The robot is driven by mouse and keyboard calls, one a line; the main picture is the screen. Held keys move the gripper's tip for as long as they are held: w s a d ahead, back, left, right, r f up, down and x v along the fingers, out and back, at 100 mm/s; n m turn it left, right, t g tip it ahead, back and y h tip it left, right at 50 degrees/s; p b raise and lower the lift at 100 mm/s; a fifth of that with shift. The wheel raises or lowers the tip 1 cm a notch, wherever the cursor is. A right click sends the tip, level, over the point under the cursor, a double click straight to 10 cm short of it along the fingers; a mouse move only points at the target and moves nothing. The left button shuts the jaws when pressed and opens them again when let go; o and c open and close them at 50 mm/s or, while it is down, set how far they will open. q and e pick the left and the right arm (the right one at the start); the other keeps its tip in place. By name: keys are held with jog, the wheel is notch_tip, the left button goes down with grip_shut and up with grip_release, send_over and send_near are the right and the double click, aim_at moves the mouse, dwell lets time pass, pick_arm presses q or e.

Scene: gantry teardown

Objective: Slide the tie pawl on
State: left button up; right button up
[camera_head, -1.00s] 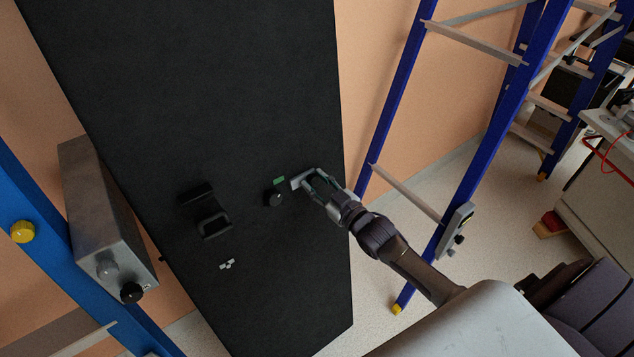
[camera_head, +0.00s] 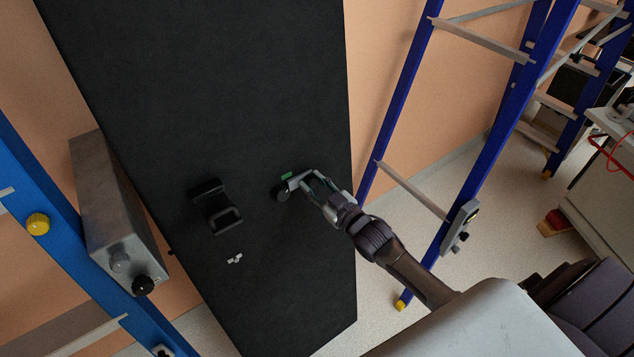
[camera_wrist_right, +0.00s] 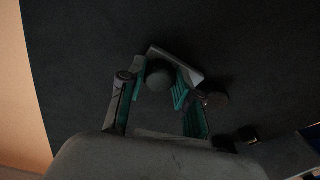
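The tie pawl (camera_head: 296,182) is a short grey bar in front of the black panel (camera_head: 230,90). My right gripper (camera_head: 312,184) is shut on its dark round grip (camera_wrist_right: 160,76), one green-padded finger on each side. The bar's left end meets a round black knob (camera_head: 282,194) on the panel. I cannot tell whether the bar is around the knob or only beside it. In the right wrist view, the bar (camera_wrist_right: 180,63) lies across beyond the fingertips, and a round knob (camera_wrist_right: 216,100) shows at its right. My left gripper is out of view.
A grey metal box (camera_head: 112,220) stands at the left. Blue ladders (camera_head: 400,95) stand on both sides.

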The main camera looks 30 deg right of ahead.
jog(key=shift+o, duration=1.2)
jog(key=shift+a+f, duration=0.1)
jog(key=shift+a, duration=0.05)
jog(key=shift+o, duration=0.7)
jog(key=shift+a, duration=0.2)
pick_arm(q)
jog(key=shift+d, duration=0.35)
pick_arm(e)
jog(key=shift+s+d, duration=0.2)
jog(key=shift+s, duration=0.05)
jog(key=s+d, duration=0.1)
jog(key=s, duration=1)
jog(key=shift+s+d, duration=0.2)
jog(key=shift+d, duration=0.2)
